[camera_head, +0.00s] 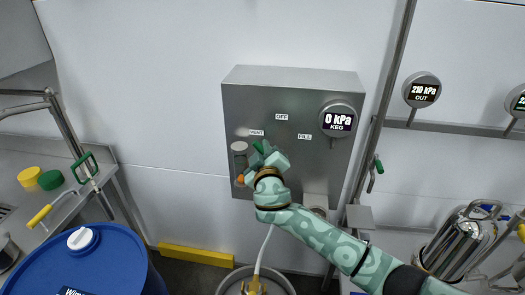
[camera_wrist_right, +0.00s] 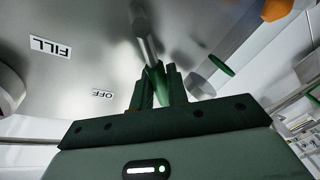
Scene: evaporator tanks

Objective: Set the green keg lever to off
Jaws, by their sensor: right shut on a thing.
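The keg lever sits on the front of a grey metal control box (camera_head: 245,100) on the wall. The box carries the labels OFF (camera_head: 282,117), VENT (camera_head: 256,132) and FILL (camera_head: 306,137). In the right wrist view the lever has a metal stem (camera_wrist_right: 143,30) and a green grip (camera_wrist_right: 156,82). My right gripper (camera_head: 266,152) is at the box front and hides most of the lever in the head view. It is shut on the green grip (camera_wrist_right: 156,82), between its dark fingers. In the wrist view the OFF label (camera_wrist_right: 102,93) lies left of the fingers. My left gripper is not in view.
A round keg gauge (camera_head: 340,119) on the box reads 0 kPa. An OUT gauge (camera_head: 421,90) reads 210 kPa. A pipe (camera_head: 390,85) runs right of the box.

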